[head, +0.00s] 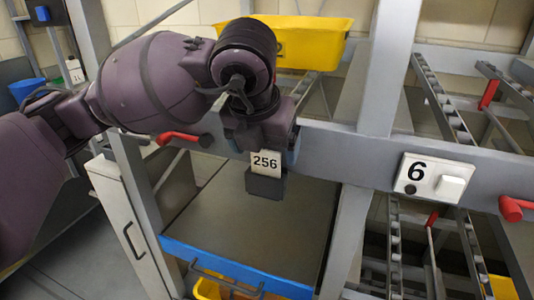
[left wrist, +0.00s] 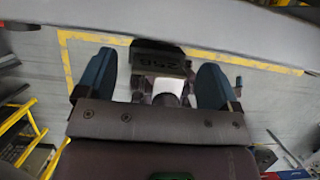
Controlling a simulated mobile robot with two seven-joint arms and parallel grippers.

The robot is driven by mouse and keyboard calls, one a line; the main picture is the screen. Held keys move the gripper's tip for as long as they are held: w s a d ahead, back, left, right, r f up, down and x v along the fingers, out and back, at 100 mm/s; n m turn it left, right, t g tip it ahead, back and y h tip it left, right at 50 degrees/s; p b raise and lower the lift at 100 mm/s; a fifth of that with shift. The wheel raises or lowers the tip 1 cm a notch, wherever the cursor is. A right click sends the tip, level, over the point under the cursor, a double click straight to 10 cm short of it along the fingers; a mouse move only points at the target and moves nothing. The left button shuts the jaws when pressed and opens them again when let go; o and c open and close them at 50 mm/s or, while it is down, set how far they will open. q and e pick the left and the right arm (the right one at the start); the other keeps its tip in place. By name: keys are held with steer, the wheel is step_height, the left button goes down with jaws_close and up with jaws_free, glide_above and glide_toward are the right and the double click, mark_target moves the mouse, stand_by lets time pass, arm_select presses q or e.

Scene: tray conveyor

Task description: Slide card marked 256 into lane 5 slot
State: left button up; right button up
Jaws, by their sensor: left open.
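The card marked 256 (head: 265,162) is white with black digits. It stands upright, its lower edge at a dark grey holder (head: 265,186) on the front of the grey rail. My left gripper (head: 268,148) is right above and around the card, pointing down at it. In the left wrist view its two blue fingers (left wrist: 153,85) are spread apart. A dark block with faint characters (left wrist: 160,58) shows between and beyond them; I cannot tell whether they touch it. The lane number beside this holder is hidden behind my arm. My right gripper is not in view.
A lane 6 plate (head: 431,178) with a white holder is on the rail to the right. Red levers (head: 184,137) stick out from the rail. A yellow bin (head: 300,42) stands behind my arm. Grey uprights and roller tracks surround the rail.

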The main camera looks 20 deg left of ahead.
arm_select(q)
steer(key=v, duration=0.8)
steer(key=shift+p, duration=0.35)
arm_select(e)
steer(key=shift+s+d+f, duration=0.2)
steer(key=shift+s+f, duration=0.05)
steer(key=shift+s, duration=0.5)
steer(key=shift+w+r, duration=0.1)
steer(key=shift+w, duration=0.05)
